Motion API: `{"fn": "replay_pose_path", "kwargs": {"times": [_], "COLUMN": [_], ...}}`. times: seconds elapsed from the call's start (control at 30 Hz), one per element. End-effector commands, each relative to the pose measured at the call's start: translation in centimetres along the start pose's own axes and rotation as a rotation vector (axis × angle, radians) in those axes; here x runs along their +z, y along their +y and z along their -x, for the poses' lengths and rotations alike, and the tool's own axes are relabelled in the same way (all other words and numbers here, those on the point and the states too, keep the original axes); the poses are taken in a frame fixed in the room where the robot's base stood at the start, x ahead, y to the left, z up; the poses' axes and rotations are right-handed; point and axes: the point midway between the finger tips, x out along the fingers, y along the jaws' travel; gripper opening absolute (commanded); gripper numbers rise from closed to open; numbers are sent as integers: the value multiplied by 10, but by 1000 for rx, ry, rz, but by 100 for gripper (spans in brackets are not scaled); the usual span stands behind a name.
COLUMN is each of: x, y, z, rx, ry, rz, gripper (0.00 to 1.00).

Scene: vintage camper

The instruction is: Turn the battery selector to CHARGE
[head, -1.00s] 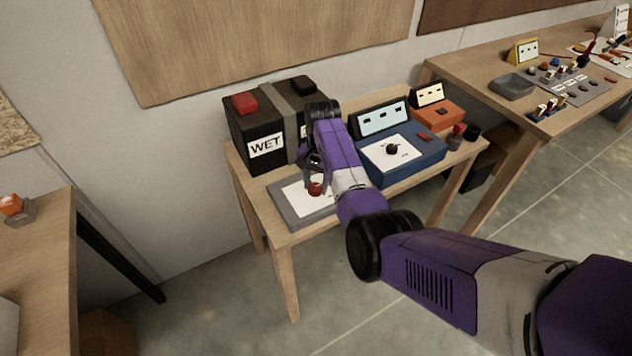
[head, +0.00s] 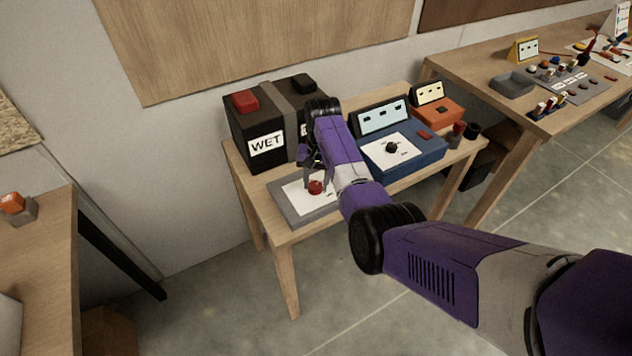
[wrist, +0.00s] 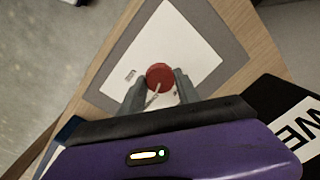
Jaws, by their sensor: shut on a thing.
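The battery selector is a flat grey plate (head: 286,215) with a white label face and a red knob (head: 316,187), lying on the small wooden table. In the wrist view the red knob (wrist: 160,77) shows a pale pointer line running toward the lower left. My gripper (head: 314,182) reaches down over the plate from above. In the wrist view my gripper (wrist: 160,88) has a finger on each side of the knob and is shut on it. Most of the label's lettering is hidden or too small to read.
A black battery (head: 262,147) marked WET stands behind the plate. A blue charger box (head: 420,158) with a black dial is close on the right, with an orange box (head: 440,113) behind it. A larger workbench (head: 480,80) stands farther right.

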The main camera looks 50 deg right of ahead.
Motion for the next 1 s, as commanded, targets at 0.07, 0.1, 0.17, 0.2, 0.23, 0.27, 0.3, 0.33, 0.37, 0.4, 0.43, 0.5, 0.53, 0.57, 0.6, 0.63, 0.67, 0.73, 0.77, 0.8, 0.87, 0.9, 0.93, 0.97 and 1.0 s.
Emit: {"fn": "replay_pose_path", "kwargs": {"times": [0.07, 0.1, 0.17, 0.2, 0.23, 0.27, 0.3, 0.33, 0.37, 0.4, 0.43, 0.5, 0.53, 0.57, 0.6, 0.63, 0.67, 0.73, 0.77, 0.8, 0.87, 0.9, 0.93, 0.97, 1.0], "x": [0, 0, 0, 0, 0, 0, 0, 0, 0, 0, 0, 0, -1, -1, -1, -1, -1, -1, -1, -1, -1, -1, -1, -1, -1], "y": [-1, -1, -1, -1, -1, -1, 0, 0, 0, 0, 0, 0, 0, -1, -1, -1, -1, -1, -1, -1, -1, -1, -1, -1, -1], "z": [1, 1, 1, 1, 1, 1, 1, 1, 0, 1, 1, 4, 6, 9, 15, 19, 24, 36, 41, 48, 57, 62, 65, 69, 72], "rx": [-2, -2, -2, -2, -1, -1, -1, -1, -1, -1, -1, -1, -1, -2, -2, -2, -2, -2, -3, -2, -2, -2, -2, -2, -2], "ry": [1, 1, 1, 1, 1, 0, 0, 0, 0, 0, 1, 1, 2, 3, 3, 4, 4, 4, 5, 4, 4, 4, 3, 3, 3], "rz": [0, 0, 0, 0, 0, 0, 0, -1, -1, -1, -1, -1, -1, -1, -1, -1, -1, -1, -1, -1, -1, -1, -1, 0, 0], "gripper": [48, 56, 60, 60, 60, 60, 60, 60, 60, 60, 60, 60, 60, 60, 60, 60, 60, 60, 60, 60, 60, 60, 60, 60, 60]}}
